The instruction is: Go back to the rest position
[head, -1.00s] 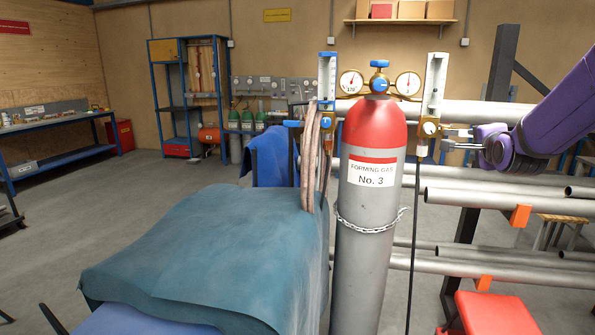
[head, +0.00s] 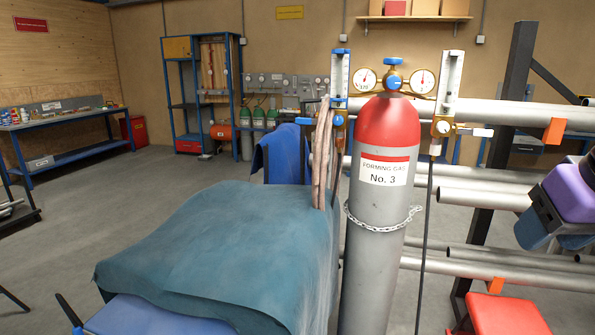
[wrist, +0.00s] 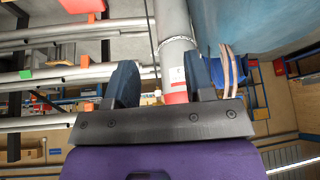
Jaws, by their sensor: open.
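My gripper (head: 535,226) is at the right edge of the head view, partly cut off, below and right of the gas cylinder's top. In the wrist view my gripper (wrist: 163,75) has its two dark blue fingers spread apart with nothing held between them. The grey gas cylinder (head: 378,240) with a red shoulder and "Forming Gas No. 3" label stands upright, chained. It also shows inverted beyond the fingers in the wrist view (wrist: 178,50).
Horizontal steel pipes (head: 490,197) on a dark rack run behind the cylinder, near my gripper. A red stool (head: 505,312) stands below right. A table under a teal cover (head: 215,250) stands left of the cylinder, with hoses (head: 322,160) hanging at its edge.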

